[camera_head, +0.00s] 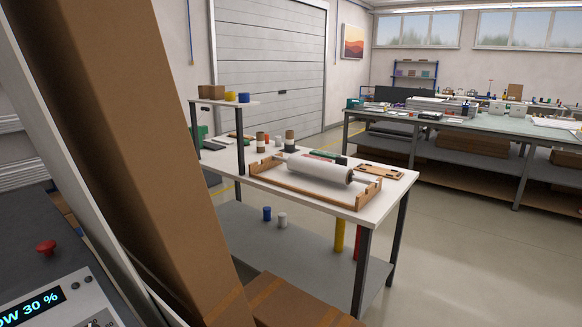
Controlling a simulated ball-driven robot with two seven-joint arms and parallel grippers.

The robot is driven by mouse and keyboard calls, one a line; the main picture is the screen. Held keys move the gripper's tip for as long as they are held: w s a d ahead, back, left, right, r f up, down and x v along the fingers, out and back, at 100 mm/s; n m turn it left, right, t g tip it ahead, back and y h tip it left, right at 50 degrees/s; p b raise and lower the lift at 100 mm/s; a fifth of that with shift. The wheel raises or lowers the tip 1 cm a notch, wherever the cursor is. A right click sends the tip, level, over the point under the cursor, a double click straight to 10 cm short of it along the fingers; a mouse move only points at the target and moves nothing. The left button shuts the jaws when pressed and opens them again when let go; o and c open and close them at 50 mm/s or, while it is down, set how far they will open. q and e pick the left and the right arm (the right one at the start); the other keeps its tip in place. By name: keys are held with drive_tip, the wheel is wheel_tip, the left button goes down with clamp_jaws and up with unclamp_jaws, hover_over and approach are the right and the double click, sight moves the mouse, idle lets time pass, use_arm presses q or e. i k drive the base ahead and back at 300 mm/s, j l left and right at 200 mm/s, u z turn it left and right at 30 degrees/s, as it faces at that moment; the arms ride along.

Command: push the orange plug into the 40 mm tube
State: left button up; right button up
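Neither of my grippers is in view. I cannot make out an orange plug or tell which tube is the 40 mm one. Below the tabletop, part of a yellow tube (340,236) and part of a red tube (358,243) show, both upright.
A white roll (320,170) lies in a wooden cradle (305,189) on the table. A tall cardboard box (150,130) blocks the left. A control panel with a red button (46,247) is at lower left. A long bench (480,140) stands behind; floor at right is clear.

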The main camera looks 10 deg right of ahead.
sight(289, 133)
drive_tip(key=i+l+z, duration=0.35)
drive_tip(key=l, duration=0.35)
drive_tip(key=i+l+z, duration=0.35)
drive_tip(key=l, duration=0.3)
drive_tip(key=i+l+z, duration=0.35)
drive_tip(key=i, duration=0.25)
drive_tip(key=i+l+z, duration=0.1)
drive_tip(key=i, duration=0.55)
drive_tip(key=i+l+z, duration=0.1)
drive_tip(key=i+l, duration=0.15)
drive_tip(key=i, duration=0.4)
drive_tip(key=i+l+z, duration=0.1)
drive_tip(key=i, duration=0.55)
drive_tip(key=i+u, duration=0.1)
drive_tip(key=i, duration=0.6)
drive_tip(key=i+l+u, duration=0.1)
drive_tip(key=i, duration=0.6)
drive_tip(key=i+u, duration=0.55)
drive_tip(key=u, duration=0.15)
drive_tip(key=i+l+u, duration=0.15)
drive_tip(key=i+u, duration=0.45)
drive_tip(key=u, duration=0.25)
drive_tip(key=i+u, duration=0.2)
drive_tip(key=u, duration=0.25)
drive_tip(key=i+l+u, duration=0.15)
drive_tip(key=u, duration=0.35)
drive_tip(key=i+l+u, duration=0.25)
drive_tip(key=u, duration=0.25)
drive_tip(key=i+l+u, duration=0.15)
drive_tip(key=u, duration=0.85)
